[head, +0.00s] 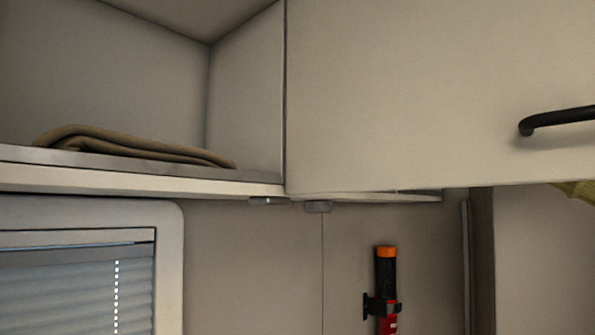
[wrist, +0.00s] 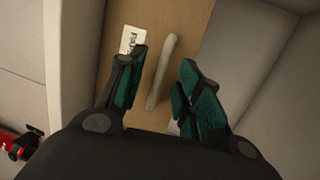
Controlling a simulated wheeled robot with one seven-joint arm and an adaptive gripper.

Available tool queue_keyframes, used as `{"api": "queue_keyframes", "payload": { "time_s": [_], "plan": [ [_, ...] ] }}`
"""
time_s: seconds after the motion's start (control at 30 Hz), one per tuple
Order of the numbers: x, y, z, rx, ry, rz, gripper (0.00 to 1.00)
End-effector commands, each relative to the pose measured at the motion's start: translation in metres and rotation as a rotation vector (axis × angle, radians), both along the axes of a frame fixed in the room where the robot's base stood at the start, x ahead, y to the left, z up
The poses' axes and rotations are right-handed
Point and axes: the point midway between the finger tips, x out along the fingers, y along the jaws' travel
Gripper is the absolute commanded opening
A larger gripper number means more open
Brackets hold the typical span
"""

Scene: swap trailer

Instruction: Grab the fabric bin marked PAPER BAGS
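In the wrist view, a tan fabric bin (wrist: 178,22) fills the middle, inside a pale compartment. A white label (wrist: 130,40) on its front shows the start of a word that looks like "PA"; the rest is hidden behind my left finger. A beige strap handle (wrist: 160,76) stands out from the bin's front. My gripper (wrist: 164,57) is open, with one teal-padded finger on each side of the strap and visible gaps between. I cannot tell how deep the strap sits between the fingers. The head view shows neither the bin nor my gripper.
In the head view, an open shelf (head: 120,182) holds a folded brown cloth (head: 135,147). Right of it is a pale cabinet panel (head: 410,90) with a black handle (head: 560,118). A red and black flashlight-like object (head: 386,290) is clipped to the wall below. A window blind (head: 70,295) is at lower left.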

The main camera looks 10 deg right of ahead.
Motion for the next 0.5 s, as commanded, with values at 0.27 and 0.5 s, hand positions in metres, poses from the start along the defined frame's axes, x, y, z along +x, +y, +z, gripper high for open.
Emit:
{"api": "queue_keyframes", "payload": {
  "time_s": [0.27, 0.5],
  "plan": [
    [0.0051, 0.005, -0.0022, 0.001, 0.0, -0.001, 0.35],
    [0.0051, 0.0054, -0.0021, 0.0, 0.0, 0.0, 0.06]
  ]
}}
